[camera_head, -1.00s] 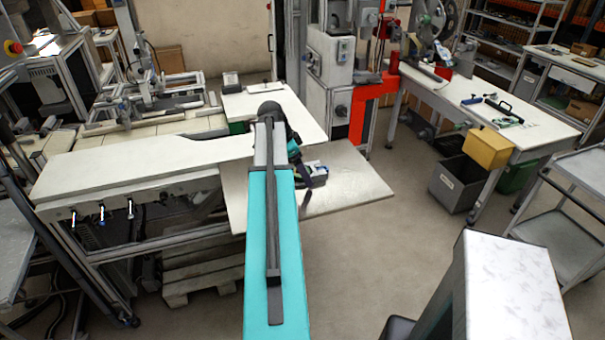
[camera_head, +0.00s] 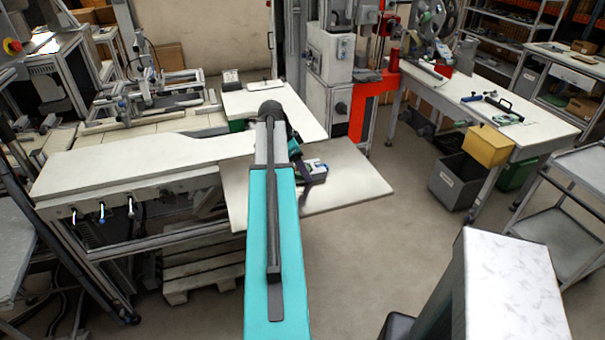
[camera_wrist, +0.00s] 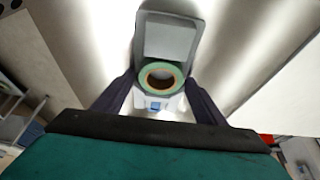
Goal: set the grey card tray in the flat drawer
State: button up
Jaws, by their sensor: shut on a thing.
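My gripper (camera_wrist: 162,90) has a dark finger on each side of a grey tray-like thing (camera_wrist: 168,38) and is shut on it. I take this for the grey card tray. A green ring with a brown inner edge (camera_wrist: 160,65) sits in its near part, with a small blue patch below. In the head view my gripper (camera_head: 305,172) is partly hidden behind my arm, and a bit of the grey thing (camera_head: 317,166) shows beside it, over a flat pale panel (camera_head: 350,190). I cannot tell whether they touch. I cannot make out the flat drawer for certain.
A white worktop (camera_head: 130,165) runs left of the panel, and another white top (camera_head: 290,105) lies behind it. A red machine frame (camera_head: 365,108) stands behind right. The floor right of the panel is clear.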

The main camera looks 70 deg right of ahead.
jog(key=shift+r, duration=0.15)
jog(key=shift+r+b, duration=0.95)
jog(key=shift+r, duration=0.6)
jog(key=s+a+b, duration=0.1)
jog(key=s+a, duration=0.2)
jog(key=s+a+b, duration=0.1)
jog(key=s+a, duration=0.1)
jog(key=a, duration=0.2)
jog(key=s+a+r+b, duration=0.1)
jog(key=s+a+b, duration=0.1)
jog(key=s+a, duration=0.1)
jog(key=shift+s+a+r, duration=0.1)
jog(key=shift+s+a, duration=0.25)
jog(key=shift+a, duration=0.15)
jog(key=shift+s+a+r, duration=0.2)
jog(key=shift+s+a, duration=0.45)
jog(key=shift+a, duration=0.1)
